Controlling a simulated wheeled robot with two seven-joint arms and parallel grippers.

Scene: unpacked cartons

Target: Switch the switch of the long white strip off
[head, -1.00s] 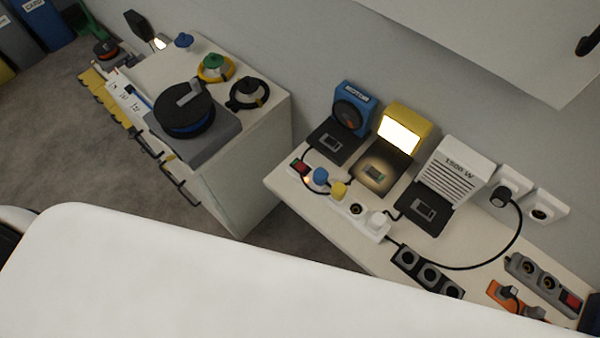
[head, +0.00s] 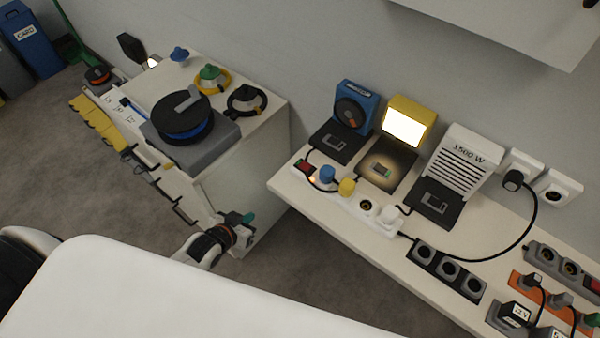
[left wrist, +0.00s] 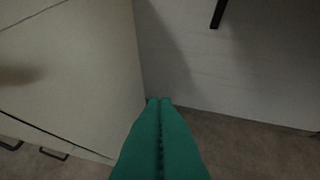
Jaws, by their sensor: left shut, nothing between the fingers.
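The long white strip (head: 352,204) lies along the front edge of the white shelf. Its red switch (head: 305,167) is at its left end, with a small orange glow beside it. Blue, yellow and white plugs sit in the strip, and one socket is empty. My left gripper (head: 248,217) is low in front of the white cabinet, left of the shelf and apart from the strip. Its green fingers (left wrist: 160,135) are closed together and empty in the left wrist view. The strip cannot be made out there. My right gripper is not in view.
A blue motor box (head: 355,107), a lit yellow lamp (head: 408,119) and a white 1500 W heater (head: 465,160) stand behind the strip. A black strip (head: 447,269) lies to its right. The white cabinet (head: 240,165) stands left, with a floor gap before the shelf.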

